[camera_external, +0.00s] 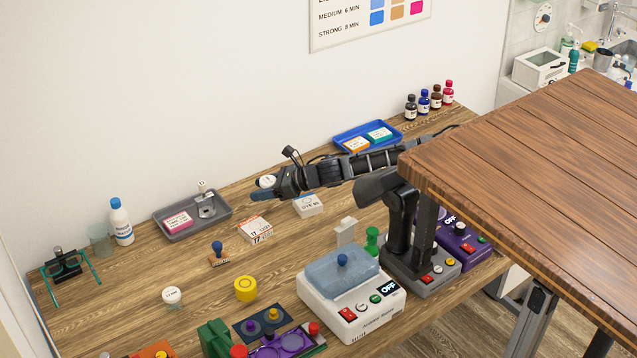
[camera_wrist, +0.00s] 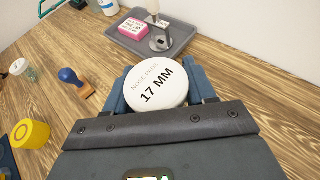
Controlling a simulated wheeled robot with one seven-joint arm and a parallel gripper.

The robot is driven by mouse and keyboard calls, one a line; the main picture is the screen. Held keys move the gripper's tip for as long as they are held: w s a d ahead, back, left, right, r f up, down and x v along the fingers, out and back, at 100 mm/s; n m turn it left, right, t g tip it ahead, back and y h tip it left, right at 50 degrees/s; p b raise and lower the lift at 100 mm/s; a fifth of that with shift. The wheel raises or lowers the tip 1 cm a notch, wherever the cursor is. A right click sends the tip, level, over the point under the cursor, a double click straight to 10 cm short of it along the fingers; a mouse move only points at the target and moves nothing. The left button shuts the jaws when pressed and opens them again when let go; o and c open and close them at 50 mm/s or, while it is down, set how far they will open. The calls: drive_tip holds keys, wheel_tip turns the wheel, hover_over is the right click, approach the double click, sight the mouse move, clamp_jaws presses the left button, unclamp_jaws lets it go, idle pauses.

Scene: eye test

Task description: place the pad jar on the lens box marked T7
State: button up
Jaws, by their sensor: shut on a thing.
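My gripper (camera_external: 264,190) is above the wooden bench. In the wrist view my gripper (camera_wrist: 158,92) has its blue fingers on both sides of a jar with a white round lid (camera_wrist: 157,84), marked "NOSE PADS 17 MM". The jar's lid also shows in the external view (camera_external: 266,181); its body is mostly hidden. A white box with orange print (camera_external: 255,230) lies on the bench below and in front of the gripper; its mark looks like T7 or 17. Another white box with bluish print (camera_external: 309,207) lies under my forearm; its mark is unclear.
A grey tray (camera_external: 162,222) with a pink box stands behind left. A stamp (camera_external: 217,253), a yellow roll (camera_external: 245,289) and a second white-lidded jar (camera_external: 172,296) are in front. A blue tray (camera_external: 340,140) is at back right. Bare bench lies between the stamp and grey tray.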

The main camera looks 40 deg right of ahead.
drive_tip(key=v, duration=0.2)
drive_tip(key=r+b+v, duration=0.1)
drive_tip(key=v, duration=0.2)
drive_tip(key=b+v, duration=0.1)
drive_tip(key=v, duration=0.2)
drive_tip(key=shift+a+r, duration=0.1)
drive_tip(key=shift+r, duration=0.3)
drive_tip(key=shift+a+f, duration=0.1)
drive_tip(key=shift+a, duration=0.25)
hover_over(249, 225)
wheel_tip(249, 225, down, 7)
drive_tip(key=shift+r, duration=0.15)
drive_tip(key=shift+f+p, duration=0.5)
drive_tip(key=shift+f, duration=1.45)
